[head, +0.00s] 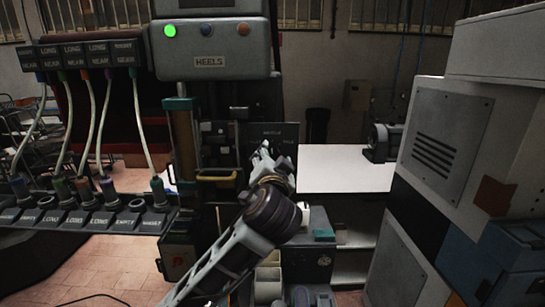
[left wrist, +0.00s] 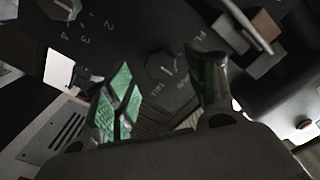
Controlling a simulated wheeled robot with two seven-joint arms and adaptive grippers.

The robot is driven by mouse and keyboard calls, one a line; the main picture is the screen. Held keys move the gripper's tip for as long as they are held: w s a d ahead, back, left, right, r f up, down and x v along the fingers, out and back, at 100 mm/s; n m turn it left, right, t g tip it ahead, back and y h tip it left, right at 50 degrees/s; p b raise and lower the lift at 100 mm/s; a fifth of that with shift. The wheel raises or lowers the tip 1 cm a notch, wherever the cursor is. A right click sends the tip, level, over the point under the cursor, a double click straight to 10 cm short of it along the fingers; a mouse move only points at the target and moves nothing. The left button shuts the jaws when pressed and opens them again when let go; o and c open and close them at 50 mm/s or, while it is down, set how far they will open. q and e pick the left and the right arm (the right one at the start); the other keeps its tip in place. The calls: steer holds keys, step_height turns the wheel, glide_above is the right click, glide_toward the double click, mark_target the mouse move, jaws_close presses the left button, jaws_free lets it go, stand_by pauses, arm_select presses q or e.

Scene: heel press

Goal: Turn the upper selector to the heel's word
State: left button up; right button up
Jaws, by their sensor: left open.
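A dark selector panel (head: 285,131) stands behind my left gripper (head: 265,150) in the head view; its lettering is too small to read. In the left wrist view, a round dark knob with a pale pointer line (left wrist: 166,69) has words around it, one looking like "TALL" and one starting "FL". A second knob (left wrist: 60,6) has the numbers 1 to 4 beside it. My left gripper (left wrist: 165,63) is open, its green-padded fingers apart on either side of the word knob; I cannot tell if they touch it. No heel can be made out clearly. My right gripper is not in view.
The press head (head: 212,50) with a lit green lamp (head: 170,31) and a "HEELS" plate is above. Labelled cables and sockets (head: 90,219) fill the left. A white tabletop (head: 345,168) lies behind right. A large grey cabinet (head: 440,135) closes the right side.

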arm_select(q)
steer(key=s, duration=0.8)
steer(key=shift+s, duration=0.25)
